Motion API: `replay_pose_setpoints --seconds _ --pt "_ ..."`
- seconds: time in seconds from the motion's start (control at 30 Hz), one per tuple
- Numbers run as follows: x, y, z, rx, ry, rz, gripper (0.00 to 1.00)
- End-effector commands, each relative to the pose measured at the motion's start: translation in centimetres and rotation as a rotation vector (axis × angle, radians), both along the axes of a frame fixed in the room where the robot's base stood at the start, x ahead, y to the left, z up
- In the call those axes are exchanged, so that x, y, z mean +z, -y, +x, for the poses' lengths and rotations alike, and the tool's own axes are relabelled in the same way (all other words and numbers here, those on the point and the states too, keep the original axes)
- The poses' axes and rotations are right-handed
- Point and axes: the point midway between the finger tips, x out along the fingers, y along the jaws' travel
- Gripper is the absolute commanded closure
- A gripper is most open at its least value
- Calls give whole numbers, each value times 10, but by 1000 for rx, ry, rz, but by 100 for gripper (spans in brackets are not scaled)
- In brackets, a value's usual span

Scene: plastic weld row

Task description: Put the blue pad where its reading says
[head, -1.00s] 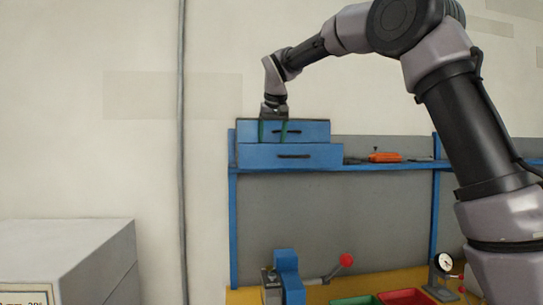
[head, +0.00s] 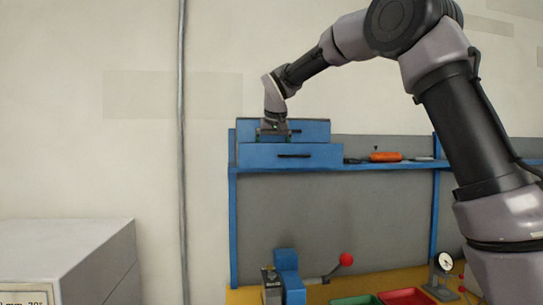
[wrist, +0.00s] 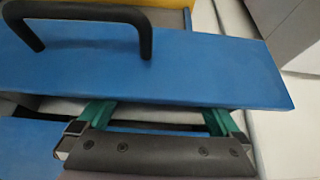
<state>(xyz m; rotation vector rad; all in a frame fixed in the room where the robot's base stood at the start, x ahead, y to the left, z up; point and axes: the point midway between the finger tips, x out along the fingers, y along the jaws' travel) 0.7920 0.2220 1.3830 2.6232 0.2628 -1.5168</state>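I cannot make out the blue pad in either view. A blue drawer unit stands on the shelf; its lower drawer (head: 321,162) seems pulled out, with its front and black handle also large in the wrist view (wrist: 205,72). The upper drawer (head: 310,128) is above and behind it. My gripper (head: 273,135) points down just behind the lower drawer's front. In the wrist view its green fingers (wrist: 157,113) are spread wide and their tips are hidden behind that front. A pale surface and a narrow blue strip show between them; I cannot tell what the strip is.
The blue shelf (head: 400,165) carries an orange tool (head: 385,157). On the yellow bench below are a blue press (head: 288,275) with a red-knobbed lever, a green tray (head: 355,300), a red tray (head: 402,297) and a dial gauge (head: 445,262). A grey cabinet (head: 70,245) stands at left.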

Motion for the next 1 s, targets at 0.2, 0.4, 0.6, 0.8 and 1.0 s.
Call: replay_pose_setpoints --seconds 0.2,0.4,0.6,0.8,1.0 --pt "5 0 -1 0 1 1 0" --pt "33 3 -16 1 4 2 0" --pt "71 7 -38 1 3 2 0" --pt "97 11 -53 0 1 1 0" --pt "107 12 -59 0 -1 0 0"
